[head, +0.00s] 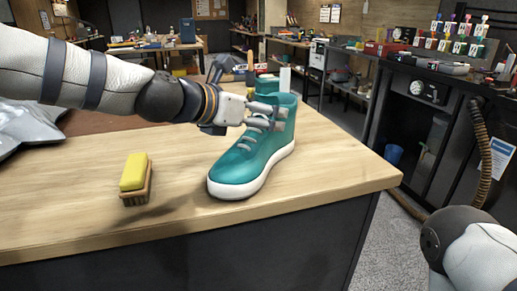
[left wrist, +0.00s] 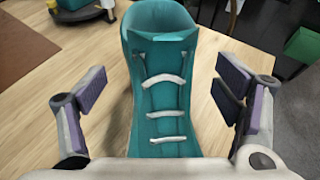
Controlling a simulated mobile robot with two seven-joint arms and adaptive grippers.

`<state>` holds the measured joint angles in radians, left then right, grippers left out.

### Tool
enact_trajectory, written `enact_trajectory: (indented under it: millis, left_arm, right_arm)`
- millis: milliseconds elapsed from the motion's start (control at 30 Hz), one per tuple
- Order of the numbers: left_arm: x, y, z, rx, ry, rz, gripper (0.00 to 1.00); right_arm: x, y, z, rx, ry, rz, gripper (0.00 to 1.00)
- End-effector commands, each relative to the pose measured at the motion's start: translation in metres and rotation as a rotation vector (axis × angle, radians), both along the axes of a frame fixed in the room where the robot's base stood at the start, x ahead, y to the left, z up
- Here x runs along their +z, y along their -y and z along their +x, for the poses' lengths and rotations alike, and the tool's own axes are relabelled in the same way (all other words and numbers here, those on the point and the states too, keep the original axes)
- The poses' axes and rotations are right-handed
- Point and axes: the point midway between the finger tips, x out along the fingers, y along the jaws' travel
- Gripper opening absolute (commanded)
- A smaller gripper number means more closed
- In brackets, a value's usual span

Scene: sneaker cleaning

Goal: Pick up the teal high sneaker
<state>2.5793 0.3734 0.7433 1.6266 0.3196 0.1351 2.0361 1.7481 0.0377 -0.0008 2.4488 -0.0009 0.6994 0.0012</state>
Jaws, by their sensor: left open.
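The teal high sneaker (head: 240,165) stands upright on the wooden table (head: 330,178), its white-soled toe toward the front left. My left gripper (head: 265,115) reaches in from the left at the laced upper of the sneaker. In the left wrist view the sneaker (left wrist: 162,70) lies between the two spread fingers of my left gripper (left wrist: 165,100), with a gap on each side. The gripper is open and holds nothing. My right arm shows at the lower right of the head view, but its gripper is out of the picture.
A brush with a yellow top (head: 133,172) lies on the table left of the sneaker. A grey crumpled bag (head: 25,120) is at the far left. A teal container (head: 267,84) stands behind the sneaker. The table's right corner is clear.

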Motion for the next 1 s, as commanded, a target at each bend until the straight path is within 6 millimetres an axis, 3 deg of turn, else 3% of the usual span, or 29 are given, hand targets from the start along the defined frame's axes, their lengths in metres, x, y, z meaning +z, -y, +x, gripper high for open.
enact_trajectory:
  millis: [133,367,700,733,1000]
  left_arm:
    - [-0.0111,0.0118,0.0152,-0.001,-0.003,0.001,0.84]
    - [-0.0089,0.0127,0.0161,0.0,-0.001,0.001,0.81]
    - [-0.0093,0.0124,0.016,0.0,-0.002,0.001,0.04]
    - [-0.0094,0.0124,0.016,0.0,-0.002,0.001,0.0]
    - [-0.0056,0.0122,0.0162,0.001,0.001,0.001,0.0]
  right_arm:
    - [-0.0046,0.0001,-0.0044,0.0,-0.015,0.0,0.0]
    - [-0.004,0.0001,-0.0036,0.0,-0.012,0.0,0.0]
    - [-0.004,0.0001,-0.0036,0.0,-0.013,0.0,0.0]
    - [-0.004,0.0001,-0.0036,0.0,-0.013,0.0,0.0]
    - [-0.0033,0.0001,-0.003,0.0,-0.01,-0.001,0.0]
